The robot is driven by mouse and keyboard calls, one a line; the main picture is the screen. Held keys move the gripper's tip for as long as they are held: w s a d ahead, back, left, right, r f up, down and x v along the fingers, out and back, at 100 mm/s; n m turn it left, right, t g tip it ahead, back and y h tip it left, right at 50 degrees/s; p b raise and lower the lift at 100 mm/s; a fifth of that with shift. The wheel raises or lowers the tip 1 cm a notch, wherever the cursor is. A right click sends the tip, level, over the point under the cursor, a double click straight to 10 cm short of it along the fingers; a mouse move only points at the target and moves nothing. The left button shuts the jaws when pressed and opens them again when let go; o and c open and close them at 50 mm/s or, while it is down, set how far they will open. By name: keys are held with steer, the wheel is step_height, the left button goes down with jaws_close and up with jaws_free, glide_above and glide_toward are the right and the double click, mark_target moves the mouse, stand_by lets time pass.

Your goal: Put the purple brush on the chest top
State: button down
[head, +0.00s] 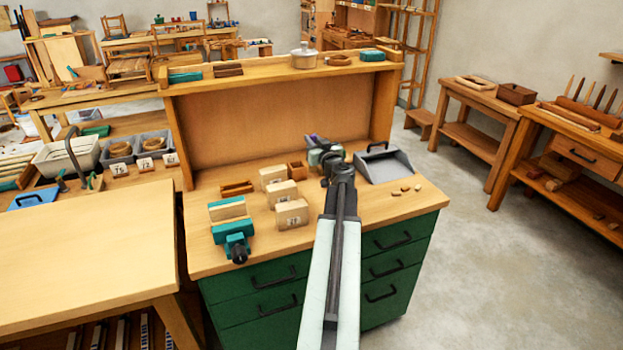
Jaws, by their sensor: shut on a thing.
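The chest is green with drawers and black handles, and its wooden chest top (255,226) spreads across the middle of the head view. My arm reaches from the bottom edge over the chest top. My gripper (322,148) is at its far end, over the back middle part. The purple brush (314,139) shows only as a small purple patch at the jaws, and my gripper is shut on it. Most of the brush is hidden by my gripper. I cannot tell whether the brush touches the chest top.
A raised shelf (250,76) with a back panel stands behind. The front right top is bare.

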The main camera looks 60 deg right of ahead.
step_height(320, 180, down, 8)
steer(key=b, duration=0.6)
steer(key=shift+r, duration=0.25)
steer(key=shift+f, duration=0.15)
steer(key=c, duration=1.3)
jaws_free()
